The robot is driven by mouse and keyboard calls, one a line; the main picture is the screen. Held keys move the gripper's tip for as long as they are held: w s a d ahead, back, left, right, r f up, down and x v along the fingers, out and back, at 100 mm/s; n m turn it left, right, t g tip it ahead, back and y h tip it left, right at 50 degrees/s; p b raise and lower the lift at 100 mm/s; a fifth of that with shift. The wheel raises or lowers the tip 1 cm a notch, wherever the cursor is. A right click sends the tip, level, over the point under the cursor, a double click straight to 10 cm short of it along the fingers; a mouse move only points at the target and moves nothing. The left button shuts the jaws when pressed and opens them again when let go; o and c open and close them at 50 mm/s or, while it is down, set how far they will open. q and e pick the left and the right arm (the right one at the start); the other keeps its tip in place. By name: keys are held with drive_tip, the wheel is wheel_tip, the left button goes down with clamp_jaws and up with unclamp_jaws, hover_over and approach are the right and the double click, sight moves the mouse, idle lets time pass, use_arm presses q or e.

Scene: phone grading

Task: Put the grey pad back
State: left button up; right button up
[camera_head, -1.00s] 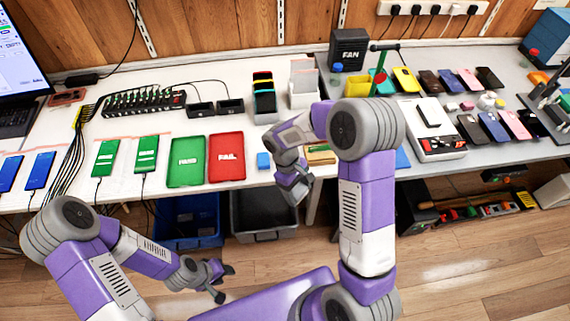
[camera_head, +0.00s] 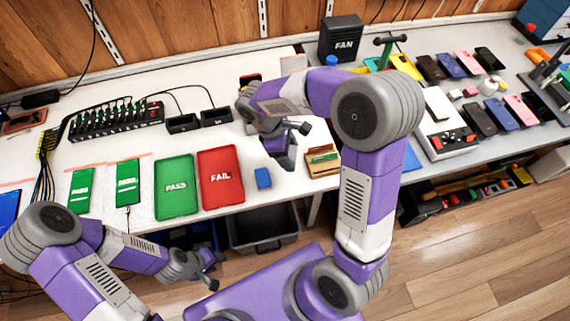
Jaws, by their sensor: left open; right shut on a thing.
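My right gripper (camera_head: 284,152) is over the bench, between the blue block (camera_head: 263,178) and a small wooden holder (camera_head: 323,163) with a green piece on it. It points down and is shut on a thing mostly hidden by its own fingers. I cannot make out the grey pad for certain in this view. My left gripper (camera_head: 209,270) is open and empty, low in front of the bench, well away from the holder.
A green PASS tray (camera_head: 176,188) and a red FAIL tray (camera_head: 220,179) lie left of the blue block. A black FAN box (camera_head: 340,38) stands at the back. A dark bin (camera_head: 262,226) is under the bench edge.

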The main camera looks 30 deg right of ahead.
drive_tip(key=b, duration=0.1)
hover_over(294, 176)
drive_tip(key=a, duration=0.1)
drive_tip(key=f, duration=0.2)
drive_tip(key=w+f, duration=0.1)
drive_tip(key=f, duration=0.1)
drive_tip(key=shift+f, duration=0.1)
wheel_tip(294, 176, down, 5)
drive_tip(key=shift+r+b, duration=0.15)
drive_tip(key=shift+b, duration=1)
drive_tip(key=shift+r, duration=0.1)
drive_tip(key=o, duration=1.2)
drive_tip(key=p+v, duration=0.5)
drive_tip(key=v, duration=0.7)
